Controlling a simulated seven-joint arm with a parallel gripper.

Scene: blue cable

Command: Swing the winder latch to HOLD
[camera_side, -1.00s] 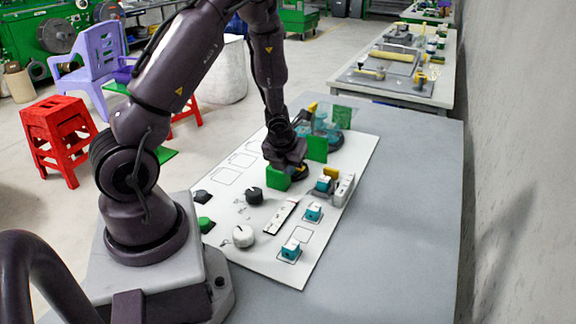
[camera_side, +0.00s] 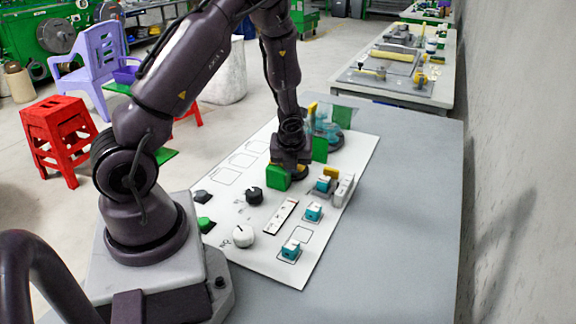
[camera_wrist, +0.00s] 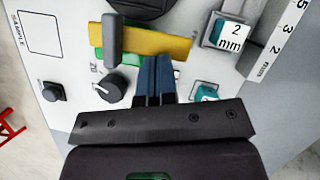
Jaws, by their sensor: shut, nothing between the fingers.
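A yellow bar (camera_wrist: 165,43) lies in front of my fingers in the wrist view, with a grey upright handle (camera_wrist: 112,38) at its left part. I take these to be the winder latch, but I cannot read a HOLD mark. A little yellow also shows under my gripper in the side view (camera_side: 301,168). My gripper (camera_wrist: 156,62) is shut and empty, its blue fingertips at the bar's near edge. I cannot tell whether they touch it. In the side view my gripper (camera_side: 289,168) is low over the panel, behind a green block (camera_side: 278,178), and hides most of the latch.
The white panel (camera_side: 225,205) carries a black knob (camera_side: 254,196), a white knob (camera_side: 243,236) and several teal blocks, one (camera_side: 314,211) right of the middle. A green plate (camera_side: 319,149) stands behind my gripper. The grey table (camera_side: 410,210) is clear at right.

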